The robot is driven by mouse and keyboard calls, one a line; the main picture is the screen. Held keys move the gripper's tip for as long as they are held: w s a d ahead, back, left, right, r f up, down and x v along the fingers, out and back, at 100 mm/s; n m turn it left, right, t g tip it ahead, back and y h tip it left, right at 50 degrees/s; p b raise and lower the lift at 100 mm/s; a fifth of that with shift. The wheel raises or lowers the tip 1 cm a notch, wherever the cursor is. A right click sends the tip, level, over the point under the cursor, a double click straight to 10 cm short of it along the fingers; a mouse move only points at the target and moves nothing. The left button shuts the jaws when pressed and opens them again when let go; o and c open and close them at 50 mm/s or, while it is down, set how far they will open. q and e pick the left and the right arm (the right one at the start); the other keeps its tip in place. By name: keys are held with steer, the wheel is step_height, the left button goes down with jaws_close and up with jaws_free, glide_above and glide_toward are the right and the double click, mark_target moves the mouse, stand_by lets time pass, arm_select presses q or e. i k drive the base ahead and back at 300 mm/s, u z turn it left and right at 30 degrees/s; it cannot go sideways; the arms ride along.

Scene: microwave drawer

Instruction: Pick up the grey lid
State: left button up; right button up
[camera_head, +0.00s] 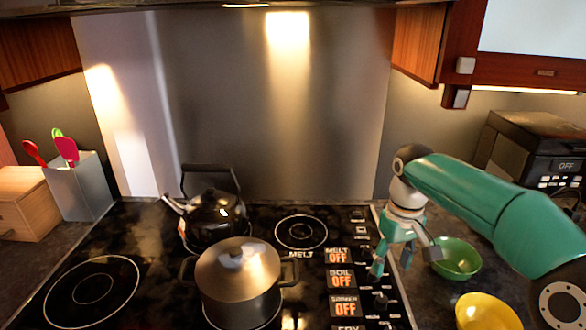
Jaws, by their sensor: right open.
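The grey lid (238,264) rests on top of a grey pot (243,303) with two side handles, at the front middle of the black stovetop. A small knob stands up at the lid's centre. My right gripper (405,268) is open and empty, pointing down at the right edge of the stove, beside the control panel. It is well to the right of the lid and apart from it. My left gripper is not in view.
A black kettle (212,216) stands just behind the pot. A green bowl (457,258) and a yellow bowl (486,312) sit at the right. A utensil holder (84,188) and wooden box (28,205) stand at the left. The left front burner (92,290) is clear.

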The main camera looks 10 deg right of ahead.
mark_target(248, 281)
steer(key=k, duration=1)
